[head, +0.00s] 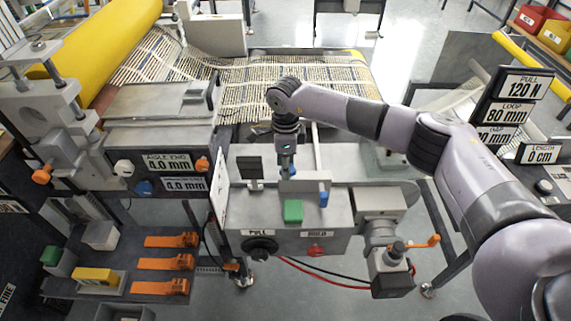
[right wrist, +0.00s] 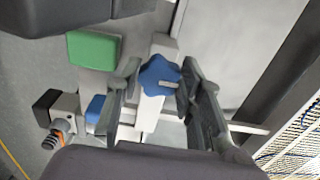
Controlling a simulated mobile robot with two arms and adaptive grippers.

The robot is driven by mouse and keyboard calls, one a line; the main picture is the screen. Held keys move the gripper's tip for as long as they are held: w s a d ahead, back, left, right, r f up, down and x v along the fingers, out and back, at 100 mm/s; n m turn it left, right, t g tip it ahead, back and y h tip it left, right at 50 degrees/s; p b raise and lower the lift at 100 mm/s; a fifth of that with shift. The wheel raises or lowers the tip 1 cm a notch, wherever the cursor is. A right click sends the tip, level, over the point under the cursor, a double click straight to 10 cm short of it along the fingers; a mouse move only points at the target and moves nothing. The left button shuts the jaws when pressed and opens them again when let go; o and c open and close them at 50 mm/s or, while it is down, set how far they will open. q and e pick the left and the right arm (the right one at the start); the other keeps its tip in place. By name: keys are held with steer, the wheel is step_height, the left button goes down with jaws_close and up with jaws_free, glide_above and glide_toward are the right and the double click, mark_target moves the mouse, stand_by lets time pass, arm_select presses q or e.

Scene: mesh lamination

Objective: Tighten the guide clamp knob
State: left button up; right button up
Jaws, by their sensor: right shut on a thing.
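The blue star-shaped guide clamp knob (right wrist: 158,76) sits on a pale grey bracket in the right wrist view. My right gripper (right wrist: 165,95) has its two dark fingers on either side of the knob and is shut on it. In the head view my right gripper (head: 287,171) points down at the back of the grey control box (head: 330,241), and it mostly hides the knob there. My left gripper is not in view.
A green block (head: 293,211) and a second blue part (head: 323,198) stand close to the gripper. An orange-handled crank (head: 425,242) is at the box's right. The mesh (head: 295,85) lies behind. Orange clamps (head: 165,263) lie on a lower shelf at left.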

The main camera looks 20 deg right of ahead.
steer(key=shift+c, duration=0.3)
steer(key=m+b, duration=0.2)
steer(key=m, duration=0.1)
steer(key=shift+w+f+m+b, duration=0.1)
steer(key=shift+w+m+b, duration=0.05)
steer(key=shift+m+b, duration=0.2)
steer(key=m+b, duration=0.2)
steer(key=m, duration=0.2)
steer(key=shift+w+d+m, duration=0.1)
steer(key=shift+d+m, duration=0.05)
steer(key=shift+m, duration=0.1)
steer(key=m+b, duration=0.1)
steer(key=m, duration=0.3)
steer(key=shift+d+m+b, duration=0.1)
steer(key=shift+m+b, duration=0.2)
steer(key=m+b, duration=0.1)
steer(key=m, duration=0.4)
steer(key=shift+d, duration=0.15)
steer(key=o, duration=1.2)
steer(key=shift+c, duration=0.2)
